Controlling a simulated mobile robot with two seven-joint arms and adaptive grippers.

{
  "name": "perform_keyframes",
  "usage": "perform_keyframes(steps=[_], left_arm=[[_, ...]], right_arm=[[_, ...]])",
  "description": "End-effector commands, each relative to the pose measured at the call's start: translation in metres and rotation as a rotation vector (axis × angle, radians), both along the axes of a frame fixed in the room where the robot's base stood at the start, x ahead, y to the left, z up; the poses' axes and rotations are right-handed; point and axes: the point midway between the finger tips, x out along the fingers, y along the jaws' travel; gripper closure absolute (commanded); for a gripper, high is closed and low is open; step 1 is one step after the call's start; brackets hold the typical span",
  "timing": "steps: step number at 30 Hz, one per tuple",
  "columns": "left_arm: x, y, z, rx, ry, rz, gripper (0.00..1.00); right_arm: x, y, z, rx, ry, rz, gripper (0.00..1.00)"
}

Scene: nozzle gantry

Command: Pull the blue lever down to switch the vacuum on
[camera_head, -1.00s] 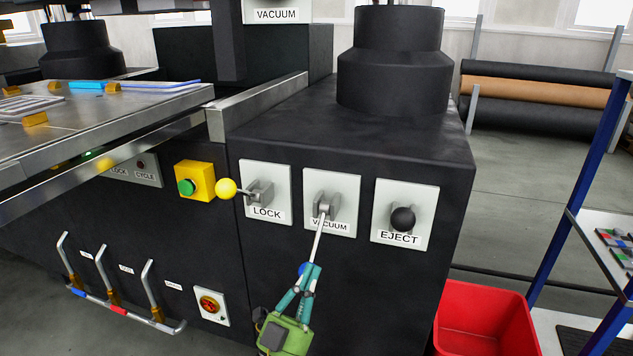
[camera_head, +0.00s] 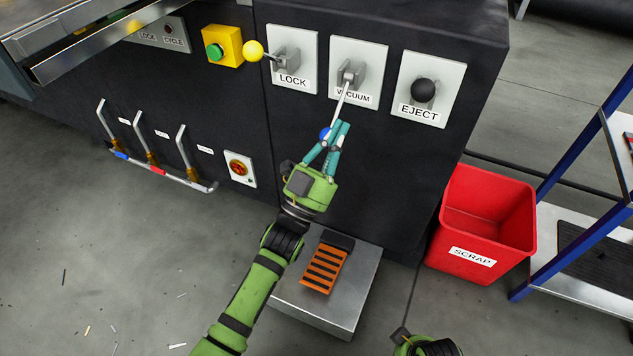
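The vacuum lever has a bright metal shaft and a blue knob (camera_head: 325,133). The shaft slants down and slightly left from its pivot on the white VACUUM plate (camera_head: 371,66). My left gripper (camera_head: 331,138), green with teal fingers, is at the knob from below. One finger is on each side of the knob and partly covers it. The fingertips are a little apart; I cannot tell whether they clamp the knob. Part of my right arm shows at the bottom edge; its fingers are not in view.
The LOCK lever with a yellow knob (camera_head: 253,51) is to the left, and the EJECT lever with a black knob (camera_head: 423,90) to the right. A red SCRAP bin (camera_head: 487,215) stands at the right. A metal block with an orange pedal (camera_head: 325,268) sits below.

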Motion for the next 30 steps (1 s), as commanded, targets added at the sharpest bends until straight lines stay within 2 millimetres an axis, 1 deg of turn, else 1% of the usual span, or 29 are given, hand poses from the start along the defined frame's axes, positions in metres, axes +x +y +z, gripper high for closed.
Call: perform_keyframes(steps=[1, 3, 9, 12, 18, 30], left_arm=[[-0.011, 0.008, -0.015, 0.005, 0.011, 0.003, 1.0], [-0.023, 0.016, -0.025, 0.005, 0.01, 0.002, 1.0], [-0.051, 0.034, -0.047, 0.003, 0.007, 0.001, 1.0], [-0.06, 0.04, -0.054, 0.003, 0.006, 0.001, 1.0], [-0.067, 0.044, -0.06, 0.001, 0.004, 0.001, 1.0], [-0.067, 0.044, -0.06, 0.001, 0.004, 0.001, 1.0]], right_arm=[[0.002, 0.001, 0.001, 0.001, -0.005, 0.0, 1.0], [0.001, 0.0, 0.001, 0.001, -0.005, 0.0, 1.0], [0.001, 0.0, 0.001, 0.001, -0.005, 0.0, 1.0], [0.002, 0.0, 0.001, 0.001, -0.005, 0.0, 1.0], [0.002, 0.0, 0.002, 0.001, -0.007, -0.001, 1.0], [0.002, 0.0, 0.003, 0.001, -0.006, -0.001, 1.0]])
